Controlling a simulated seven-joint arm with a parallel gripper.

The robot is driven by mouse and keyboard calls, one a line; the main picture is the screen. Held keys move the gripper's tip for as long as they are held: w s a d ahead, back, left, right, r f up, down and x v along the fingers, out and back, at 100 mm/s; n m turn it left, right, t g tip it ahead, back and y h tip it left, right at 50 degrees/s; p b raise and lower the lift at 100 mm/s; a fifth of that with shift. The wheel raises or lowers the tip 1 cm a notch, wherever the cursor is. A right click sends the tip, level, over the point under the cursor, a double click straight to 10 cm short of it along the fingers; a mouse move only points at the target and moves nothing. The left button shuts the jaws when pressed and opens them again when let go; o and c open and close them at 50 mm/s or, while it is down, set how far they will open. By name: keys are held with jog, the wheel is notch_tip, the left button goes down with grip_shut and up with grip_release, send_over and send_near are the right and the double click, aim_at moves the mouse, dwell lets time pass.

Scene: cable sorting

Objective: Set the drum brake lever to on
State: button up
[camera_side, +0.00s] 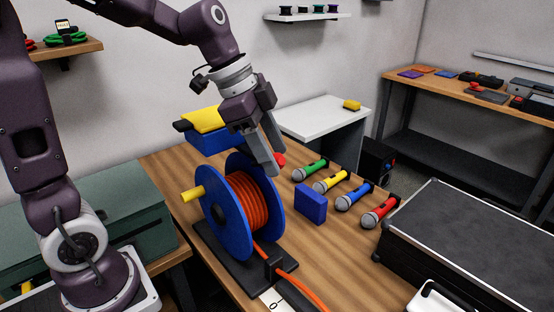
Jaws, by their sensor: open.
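The cable drum (213,208) has blue flanges and orange cable (250,202) wound on it. It stands upright on a dark base (225,257) on the wooden table. A yellow handle (192,194) sticks out of its left side. A red knob (279,160) shows just behind the drum's right flange; I cannot tell whether it belongs to the brake lever. My gripper (267,163) points down above the drum's right rim, close to the red knob. It is open, and its fingers partly overlap in this view. Whether it touches the knob is hidden.
Microphones with green (311,170), yellow (332,180), blue (355,196) and red (381,211) bodies lie right of the drum. A blue block (311,204) stands nearer. A blue box with a yellow top (206,120) is behind the drum. A black case (470,235) fills the right.

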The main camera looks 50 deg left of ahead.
jog(key=shift+x, duration=1.1)
grip_shut()
dwell(0.6)
